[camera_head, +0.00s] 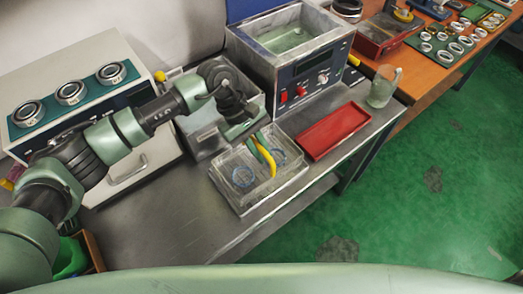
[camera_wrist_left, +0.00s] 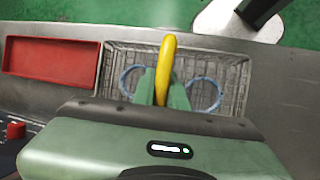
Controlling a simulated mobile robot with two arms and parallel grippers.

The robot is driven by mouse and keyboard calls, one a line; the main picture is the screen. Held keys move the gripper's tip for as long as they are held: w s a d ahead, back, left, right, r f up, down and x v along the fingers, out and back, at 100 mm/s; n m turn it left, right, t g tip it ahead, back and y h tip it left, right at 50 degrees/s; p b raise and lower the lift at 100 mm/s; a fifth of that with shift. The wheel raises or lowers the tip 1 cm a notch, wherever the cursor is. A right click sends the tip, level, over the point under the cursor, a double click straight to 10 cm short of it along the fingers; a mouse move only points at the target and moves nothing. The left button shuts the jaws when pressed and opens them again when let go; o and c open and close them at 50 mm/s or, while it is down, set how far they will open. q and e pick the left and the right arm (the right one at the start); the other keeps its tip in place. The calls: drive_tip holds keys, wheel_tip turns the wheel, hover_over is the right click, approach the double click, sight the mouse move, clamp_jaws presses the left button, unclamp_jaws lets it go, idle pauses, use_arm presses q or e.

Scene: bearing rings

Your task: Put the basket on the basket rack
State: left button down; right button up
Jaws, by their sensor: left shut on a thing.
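The basket (camera_head: 282,187) is a grey wire-mesh box with a yellow handle (camera_head: 269,160), at the front of the grey bench. Two bluish rings (camera_head: 242,176) lie inside it, one on each side of the handle. In the left wrist view the basket (camera_wrist_left: 228,72) looks level. My left gripper (camera_head: 262,150) comes down over its middle, with green fingers (camera_wrist_left: 163,88) shut on the handle. I cannot tell whether the basket touches the bench. I cannot clearly make out a separate basket rack. My right gripper is not in view.
A red tray (camera_head: 335,130) lies right of the basket. A glass beaker (camera_head: 384,86) stands near the bench edge. A water-filled tank machine (camera_head: 295,70) and a grey box (camera_head: 203,141) stand behind. A white machine with three round dials (camera_head: 70,93) is left. The front-left bench is clear.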

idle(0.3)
use_arm(q)
drive_tip(key=c, duration=1.3)
unclamp_jaws()
drive_tip(key=shift+c, duration=0.2)
drive_tip(key=shift+f, duration=0.15)
